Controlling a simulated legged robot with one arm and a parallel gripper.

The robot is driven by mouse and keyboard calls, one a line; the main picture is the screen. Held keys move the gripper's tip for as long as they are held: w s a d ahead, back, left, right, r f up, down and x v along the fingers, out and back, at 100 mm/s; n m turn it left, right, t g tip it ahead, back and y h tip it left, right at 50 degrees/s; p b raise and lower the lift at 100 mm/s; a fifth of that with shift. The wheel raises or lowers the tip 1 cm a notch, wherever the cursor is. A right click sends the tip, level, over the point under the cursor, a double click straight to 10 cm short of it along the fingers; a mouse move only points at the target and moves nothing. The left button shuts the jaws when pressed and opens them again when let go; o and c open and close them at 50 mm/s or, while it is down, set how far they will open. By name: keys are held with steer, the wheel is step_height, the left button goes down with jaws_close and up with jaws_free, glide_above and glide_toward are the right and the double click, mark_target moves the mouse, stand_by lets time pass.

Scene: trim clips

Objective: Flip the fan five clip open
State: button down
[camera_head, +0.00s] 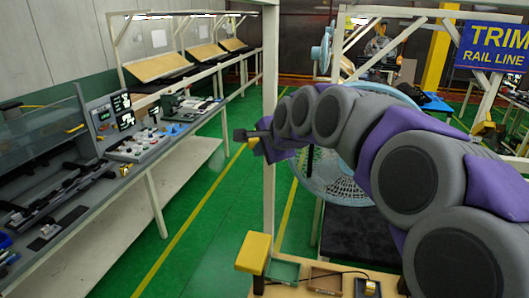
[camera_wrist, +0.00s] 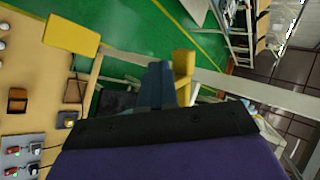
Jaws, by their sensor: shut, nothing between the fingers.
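My gripper (camera_head: 243,135) is at the end of my purple and grey arm, extended left across the head view, in front of a white post. In the wrist view its dark blue-grey fingers (camera_wrist: 160,72) are together and empty. A yellow clip-like block (camera_wrist: 183,68) shows right beside the fingertips there; I cannot tell whether they touch. A small yellow patch (camera_head: 253,142) shows at the gripper in the head view. A larger yellow block (camera_head: 253,252) stands at the bench corner below, also in the wrist view (camera_wrist: 70,35). No label shows which is fan five.
A large pale blue fan (camera_head: 335,185) stands behind my arm. Wooden-topped bench parts with small bins (camera_head: 283,270) lie at the bottom. A long grey workbench (camera_head: 60,200) with devices runs along the left. Green floor (camera_head: 215,200) between is clear.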

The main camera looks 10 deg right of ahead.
steer(key=shift+w+a+m+h, duration=0.7)
steer(key=shift+w+a+m, duration=0.2)
steer(key=shift+w, duration=0.25)
steer(key=shift+s+d, duration=0.1)
steer(key=shift+d, duration=0.1)
